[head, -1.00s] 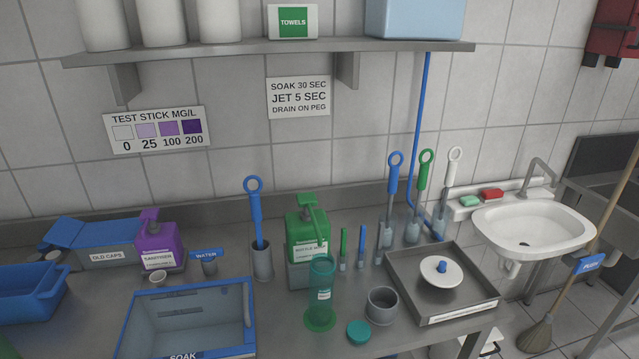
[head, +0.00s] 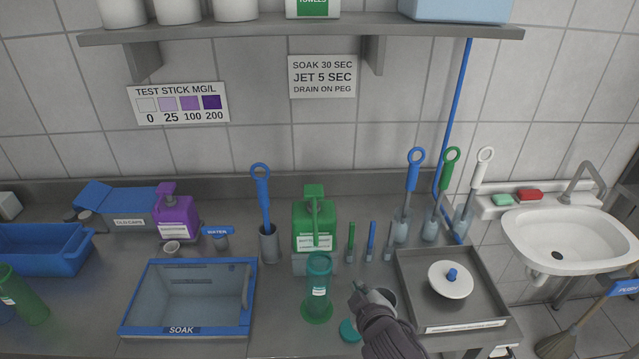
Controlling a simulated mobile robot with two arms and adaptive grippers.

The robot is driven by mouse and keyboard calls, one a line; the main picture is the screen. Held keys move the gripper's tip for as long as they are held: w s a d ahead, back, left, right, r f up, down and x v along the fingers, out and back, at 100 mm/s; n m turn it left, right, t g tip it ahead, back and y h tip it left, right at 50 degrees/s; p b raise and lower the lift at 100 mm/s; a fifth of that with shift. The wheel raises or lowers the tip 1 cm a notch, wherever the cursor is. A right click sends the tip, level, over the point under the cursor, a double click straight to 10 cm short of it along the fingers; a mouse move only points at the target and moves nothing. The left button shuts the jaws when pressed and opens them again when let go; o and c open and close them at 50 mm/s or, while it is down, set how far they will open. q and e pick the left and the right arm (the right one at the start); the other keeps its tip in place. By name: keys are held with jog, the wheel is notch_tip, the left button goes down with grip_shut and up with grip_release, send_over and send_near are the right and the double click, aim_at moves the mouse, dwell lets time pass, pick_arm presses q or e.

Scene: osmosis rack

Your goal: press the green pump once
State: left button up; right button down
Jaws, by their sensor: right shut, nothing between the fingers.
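The green pump bottle (head: 302,222) stands upright on the steel counter near the wall, with its green pump head (head: 314,191) on top and a spout pointing toward me. A clear teal bottle (head: 318,285) stands in front of it and hides part of its lower front. My right gripper (head: 364,290) is shut and empty. My left gripper is not in view.
A blue-rimmed soak bin (head: 130,310) and a purple pump bottle (head: 176,220) are to the left. Several brushes stand to the right of the green pump. A teal cap (head: 348,331) lies at the front. A shelf (head: 290,32) hangs above.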

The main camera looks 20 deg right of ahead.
jog(key=w+a+r+n+t+y, duration=0.25)
jog(key=w+r+n+t, duration=0.2)
jog(key=r, duration=0.45)
jog(key=w+a+r+n+t+y, duration=0.1)
jog(key=w+a+r+n+t, duration=0.35)
jog(key=r, duration=0.45)
jog(key=w+a+r+n+g+y, duration=0.2)
jog(key=a+r+n+g+y, duration=0.45)
jog(key=n, duration=0.65)
jog(key=w+a+r+n+g+y, duration=0.2)
jog(key=a+r+n+g+y, duration=0.15)
jog(key=n+y, duration=0.8)
jog(key=w+d+f+n+g+h, duration=0.1)
jog(key=w+d+n+h, duration=0.3)
jog(key=d+h, duration=0.3)
jog(key=w+d+f+n+g+h, duration=0.1)
jog(key=w+d+f+n+h, duration=0.1)
jog(key=w+d+n+h, duration=0.2)
jog(key=d+n+h, duration=0.2)
jog(key=d+h, duration=0.1)
jog(key=h, duration=0.1)
jog(key=shift+f+g+p, duration=0.3)
jog(key=shift+g+p, duration=0.05)
jog(key=shift+g, duration=0.05)
jog(key=shift+d+f+n, duration=0.1)
jog(key=shift+f+n, duration=0.05)
jog(key=shift+n, duration=0.1)
